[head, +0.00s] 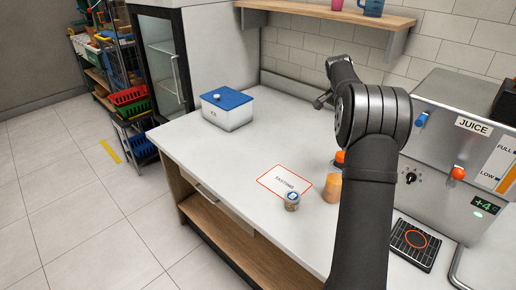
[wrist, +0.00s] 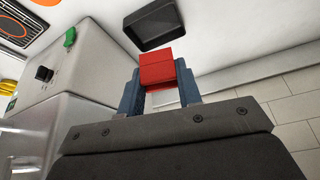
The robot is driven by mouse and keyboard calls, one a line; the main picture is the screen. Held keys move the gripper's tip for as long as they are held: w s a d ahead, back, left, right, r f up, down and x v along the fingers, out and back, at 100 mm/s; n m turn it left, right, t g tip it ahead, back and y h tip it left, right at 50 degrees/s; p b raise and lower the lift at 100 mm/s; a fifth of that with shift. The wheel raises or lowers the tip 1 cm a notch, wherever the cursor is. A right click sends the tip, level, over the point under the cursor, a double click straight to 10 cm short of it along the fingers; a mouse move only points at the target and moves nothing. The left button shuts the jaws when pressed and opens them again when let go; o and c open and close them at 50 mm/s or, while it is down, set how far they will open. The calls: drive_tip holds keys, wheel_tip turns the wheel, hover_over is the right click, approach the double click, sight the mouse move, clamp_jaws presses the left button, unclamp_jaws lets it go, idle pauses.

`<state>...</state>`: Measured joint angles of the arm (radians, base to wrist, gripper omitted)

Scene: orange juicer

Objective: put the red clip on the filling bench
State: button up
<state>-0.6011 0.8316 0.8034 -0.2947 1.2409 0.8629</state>
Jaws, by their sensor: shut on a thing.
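The red clip (wrist: 158,70) is a small red block in the wrist view. My gripper (wrist: 159,88) is shut on it, with one blue-grey finger on each side. A dark shallow tray (wrist: 150,38) shows just beyond the clip; I cannot tell how far below the clip it lies. In the head view my arm rises at the right, and the gripper and clip are not visible there. A white bench top (head: 205,160) runs across the head view. I cannot tell which surface is the filling bench.
The bench carries a blue-lidded white box (head: 228,108), a red-bordered sign (head: 285,182), a small jar (head: 292,201) and an orange cup (head: 332,188). The juice machine (head: 455,150) stands at right, with a drip tray (head: 414,244) before it.

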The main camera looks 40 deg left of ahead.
drive_tip(key=s+a+f+n, duration=0.1)
drive_tip(key=s+a+f, duration=0.1)
drive_tip(key=s+f, duration=0.35)
drive_tip(key=s+a+f+n, duration=0.1)
drive_tip(key=s+a+f, duration=0.2)
drive_tip(key=f, duration=0.6)
hover_over(312, 179)
drive_tip(key=s, duration=0.2)
drive_tip(key=shift+y, duration=0.4)
drive_tip(key=f, duration=0.5)
drive_tip(key=shift+w+f, duration=0.2)
drive_tip(key=shift+f, duration=2.15)
drive_tip(key=shift+f, duration=0.15)
drive_tip(key=o, duration=0.9)
drive_tip(key=shift+o, duration=0.2)
drive_tip(key=v, duration=1.2)
